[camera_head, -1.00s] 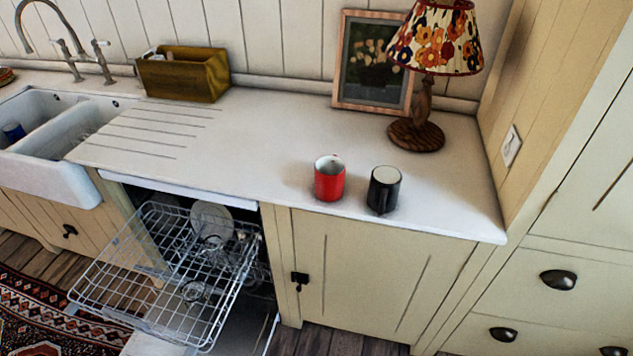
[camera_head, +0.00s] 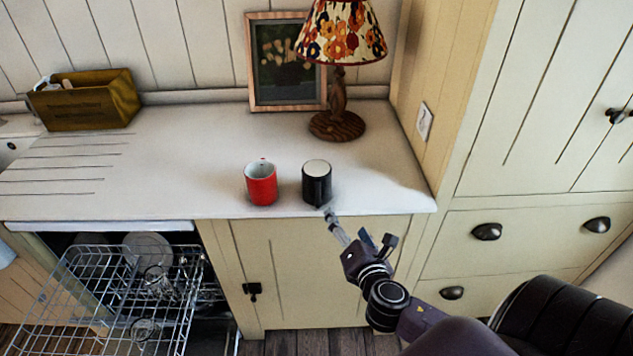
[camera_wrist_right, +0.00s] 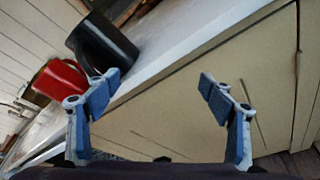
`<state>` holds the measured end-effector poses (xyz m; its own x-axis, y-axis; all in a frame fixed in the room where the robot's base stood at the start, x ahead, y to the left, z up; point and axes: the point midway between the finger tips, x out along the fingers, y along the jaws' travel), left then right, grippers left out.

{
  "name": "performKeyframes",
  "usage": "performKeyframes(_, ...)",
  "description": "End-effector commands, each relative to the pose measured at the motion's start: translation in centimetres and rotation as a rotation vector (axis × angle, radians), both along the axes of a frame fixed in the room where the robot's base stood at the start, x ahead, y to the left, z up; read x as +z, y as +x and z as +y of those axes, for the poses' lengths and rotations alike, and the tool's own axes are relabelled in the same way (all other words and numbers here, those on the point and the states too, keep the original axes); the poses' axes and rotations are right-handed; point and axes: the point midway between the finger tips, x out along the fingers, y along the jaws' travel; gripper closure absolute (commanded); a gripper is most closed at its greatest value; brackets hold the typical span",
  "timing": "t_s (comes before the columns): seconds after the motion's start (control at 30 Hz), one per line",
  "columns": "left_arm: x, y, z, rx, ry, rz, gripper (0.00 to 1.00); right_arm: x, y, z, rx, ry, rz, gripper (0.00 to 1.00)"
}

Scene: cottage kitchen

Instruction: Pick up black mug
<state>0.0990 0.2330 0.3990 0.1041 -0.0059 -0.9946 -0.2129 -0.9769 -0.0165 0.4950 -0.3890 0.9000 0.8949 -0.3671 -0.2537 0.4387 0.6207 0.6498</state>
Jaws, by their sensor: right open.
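The black mug (camera_head: 316,184) stands upright near the front edge of the white counter, with its handle toward me. It also shows in the right wrist view (camera_wrist_right: 100,42), at the upper left. My right gripper (camera_head: 331,217) is just in front of and below the mug, at the counter's front edge. In the right wrist view its two blue-padded fingers (camera_wrist_right: 160,88) are spread apart with nothing between them. The mug lies beyond the left finger, which overlaps its lower part in the picture. My left gripper is not in view.
A red mug (camera_head: 261,184) stands close to the left of the black mug. A flowered lamp (camera_head: 337,110) and a framed picture (camera_head: 287,65) stand behind. The dishwasher is open with its wire rack (camera_head: 110,300) pulled out at lower left. The counter (camera_head: 190,165) left of the mugs is clear.

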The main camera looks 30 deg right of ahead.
Motion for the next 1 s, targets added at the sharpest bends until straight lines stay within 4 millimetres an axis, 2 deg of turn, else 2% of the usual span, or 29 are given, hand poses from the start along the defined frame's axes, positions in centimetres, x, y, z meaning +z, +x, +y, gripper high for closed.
performKeyframes(0.03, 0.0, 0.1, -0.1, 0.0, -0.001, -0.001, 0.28, 2.7, 0.2, 0.4, 0.019, -0.056, -0.033, 0.25)
performKeyframes(0.07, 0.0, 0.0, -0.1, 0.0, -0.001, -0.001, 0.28, 4.2, 0.3, 0.6, 0.028, -0.086, -0.05, 0.25)
performKeyframes(0.17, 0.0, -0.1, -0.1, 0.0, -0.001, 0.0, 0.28, 6.7, 1.8, 1.0, 0.133, -0.336, -0.061, 0.25)
performKeyframes(0.2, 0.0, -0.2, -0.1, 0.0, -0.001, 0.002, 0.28, 7.0, 2.4, 1.2, 0.173, -0.426, -0.055, 0.25)
performKeyframes(0.3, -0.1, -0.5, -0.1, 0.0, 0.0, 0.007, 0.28, 7.8, 3.3, 1.7, 0.253, -0.61, -0.049, 0.25)
performKeyframes(0.47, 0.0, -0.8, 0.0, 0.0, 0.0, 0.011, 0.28, 8.3, 4.3, 2.3, 0.318, -0.769, -0.043, 0.25)
performKeyframes(0.83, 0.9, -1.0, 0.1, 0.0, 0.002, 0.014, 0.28, 8.4, 7.4, 1.8, 0.322, -0.778, -0.042, 0.25)
performKeyframes(1.0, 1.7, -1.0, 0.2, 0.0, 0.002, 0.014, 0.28, 8.5, 9.7, 1.3, 0.32, -0.775, -0.043, 0.25)
